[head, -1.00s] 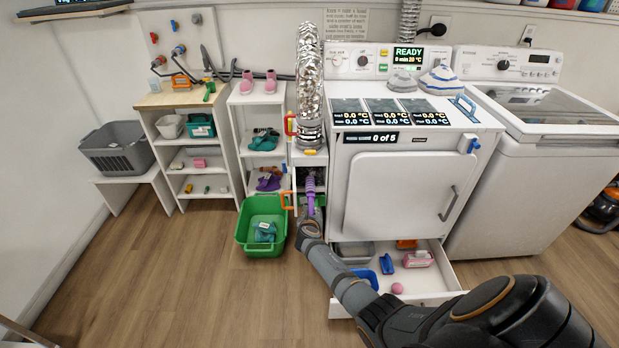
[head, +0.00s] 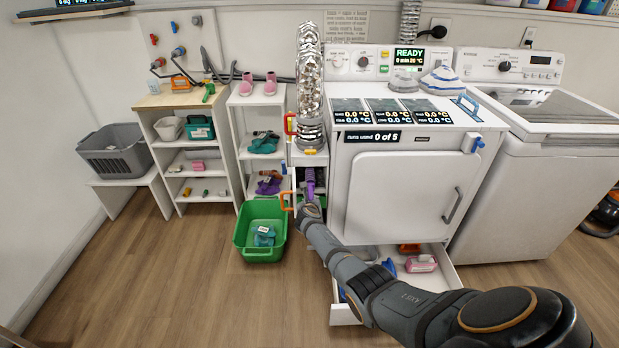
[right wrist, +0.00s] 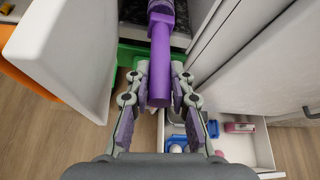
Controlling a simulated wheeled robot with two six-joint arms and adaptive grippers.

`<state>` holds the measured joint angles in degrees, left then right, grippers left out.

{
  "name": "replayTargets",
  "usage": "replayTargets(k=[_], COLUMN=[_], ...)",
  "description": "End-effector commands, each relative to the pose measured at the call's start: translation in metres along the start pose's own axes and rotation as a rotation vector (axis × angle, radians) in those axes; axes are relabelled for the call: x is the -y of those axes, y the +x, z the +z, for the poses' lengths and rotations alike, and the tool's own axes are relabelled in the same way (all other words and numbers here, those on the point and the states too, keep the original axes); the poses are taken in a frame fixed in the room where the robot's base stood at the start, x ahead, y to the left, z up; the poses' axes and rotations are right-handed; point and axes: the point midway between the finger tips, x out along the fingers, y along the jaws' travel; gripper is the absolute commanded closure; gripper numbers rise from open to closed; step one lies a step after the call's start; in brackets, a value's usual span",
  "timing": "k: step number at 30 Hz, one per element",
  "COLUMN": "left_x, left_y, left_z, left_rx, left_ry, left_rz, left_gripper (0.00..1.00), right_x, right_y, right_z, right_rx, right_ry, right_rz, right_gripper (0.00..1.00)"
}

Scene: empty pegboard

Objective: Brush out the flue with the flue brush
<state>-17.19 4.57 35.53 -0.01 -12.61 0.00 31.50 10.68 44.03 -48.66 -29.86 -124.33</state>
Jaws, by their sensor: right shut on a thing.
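My right gripper (head: 309,208) is shut on the purple handle of the flue brush (head: 310,184), in front of the narrow open cabinet left of the dryer. In the right wrist view the purple handle (right wrist: 160,75) lies between the two fingers of the right gripper (right wrist: 160,88) and points away into the dark opening. The brush's far end is hidden inside. A silver ribbed flue duct (head: 310,85) rises from the top of that cabinet. My left gripper is not in view.
The white dryer (head: 400,190) stands close on the right, its lower drawer (head: 447,277) pulled out beneath my arm. A white panel (right wrist: 75,50) borders the opening on the left. A green basket (head: 262,252) sits on the floor at left, with open floor in front.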

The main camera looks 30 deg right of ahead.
Motion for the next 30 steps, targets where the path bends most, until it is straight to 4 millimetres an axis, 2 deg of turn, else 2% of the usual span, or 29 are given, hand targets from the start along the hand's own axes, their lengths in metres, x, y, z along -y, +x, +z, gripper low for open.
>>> replayTargets(k=[20, 30], left_x=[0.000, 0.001], left_y=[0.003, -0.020], left_z=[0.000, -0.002], left_rx=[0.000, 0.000], left_ry=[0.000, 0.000], left_rz=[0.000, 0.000], left_gripper=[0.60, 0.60], right_x=[0.000, 0.000], right_y=[0.004, -0.017], right_z=[0.002, -0.007], right_rx=[-0.001, -0.003], right_ry=[0.000, 0.000], right_rz=[0.000, 0.001], right_gripper=[1.00, 1.00])
